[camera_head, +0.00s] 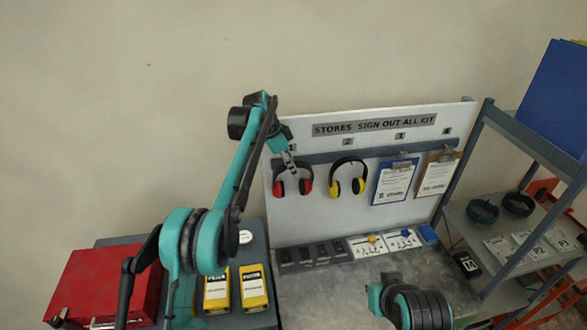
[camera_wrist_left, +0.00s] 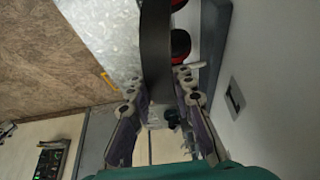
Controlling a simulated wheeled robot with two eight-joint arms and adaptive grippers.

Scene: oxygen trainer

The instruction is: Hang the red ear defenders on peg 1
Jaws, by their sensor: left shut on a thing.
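The red ear defenders (camera_head: 305,186) are at the left end of the white board, below label 1, with red cups and a black headband. My left gripper (camera_head: 289,160) is shut on the top of the headband from above. In the left wrist view the black headband (camera_wrist_left: 155,45) runs between the fingers (camera_wrist_left: 160,86), and a red cup (camera_wrist_left: 180,42) shows beyond. Peg 1 is hidden by the gripper and the band, so I cannot tell whether the band rests on it.
Yellow ear defenders (camera_head: 358,186) hang just right, under label 2. Two clipboards (camera_head: 393,183) (camera_head: 437,177) hang further right. Below are a grey bench (camera_head: 330,290) with cards, a red box (camera_head: 95,285) at left and a shelf rack (camera_head: 470,225) at right.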

